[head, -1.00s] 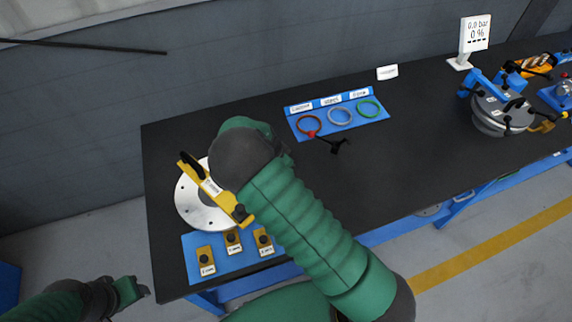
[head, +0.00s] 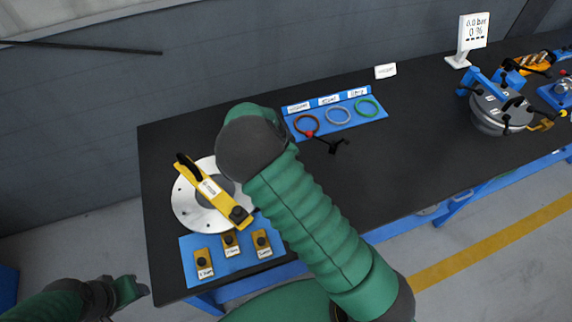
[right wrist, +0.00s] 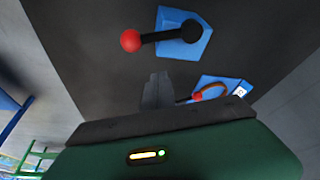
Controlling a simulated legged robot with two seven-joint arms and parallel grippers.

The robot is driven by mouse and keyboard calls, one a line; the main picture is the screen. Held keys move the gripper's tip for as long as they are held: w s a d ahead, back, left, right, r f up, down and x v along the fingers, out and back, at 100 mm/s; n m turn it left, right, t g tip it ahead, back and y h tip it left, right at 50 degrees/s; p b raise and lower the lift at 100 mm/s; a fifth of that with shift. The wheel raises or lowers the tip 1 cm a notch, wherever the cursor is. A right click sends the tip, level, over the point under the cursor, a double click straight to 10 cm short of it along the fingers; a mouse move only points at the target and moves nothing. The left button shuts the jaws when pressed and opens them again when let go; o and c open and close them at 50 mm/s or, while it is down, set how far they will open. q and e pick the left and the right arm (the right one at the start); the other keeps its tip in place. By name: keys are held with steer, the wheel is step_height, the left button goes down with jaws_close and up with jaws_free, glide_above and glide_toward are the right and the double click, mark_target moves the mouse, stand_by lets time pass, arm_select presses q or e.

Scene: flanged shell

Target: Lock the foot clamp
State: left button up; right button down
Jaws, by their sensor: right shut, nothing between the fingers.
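In the right wrist view a lever with a red ball (right wrist: 131,41) and a black arm sits on a blue base (right wrist: 186,36); it looks like the foot clamp. In the head view I cannot make it out; my right arm may cover it. My right gripper (right wrist: 157,90) is shut and empty, apart from this lever and below it in the picture. The right gripper is hidden behind its arm in the head view. My left gripper (head: 132,291) is at the lower left, off the bench; its jaw state is unclear.
A round metal plate (head: 190,213) with a yellow bar (head: 211,189) lies left of my right arm. Yellow blocks sit on a blue mat (head: 200,244). A ring tray (head: 350,122) and a red-knobbed black tool (head: 328,142) lie behind. A flanged vessel (head: 495,118) stands far right.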

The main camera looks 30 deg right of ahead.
steer(key=v, duration=0.7)
steer(key=s+a+r+n+t+y, duration=0.1)
steer(key=s+a+n+y, duration=0.1)
steer(key=s+a+n, duration=0.4)
steer(key=s+a+r+n+t+y, duration=0.1)
steer(key=s+a+n+y, duration=0.1)
steer(key=s+a+n, duration=0.4)
steer(key=s+n, duration=0.4)
steer(key=s, duration=0.1)
steer(key=shift+s, duration=0.15)
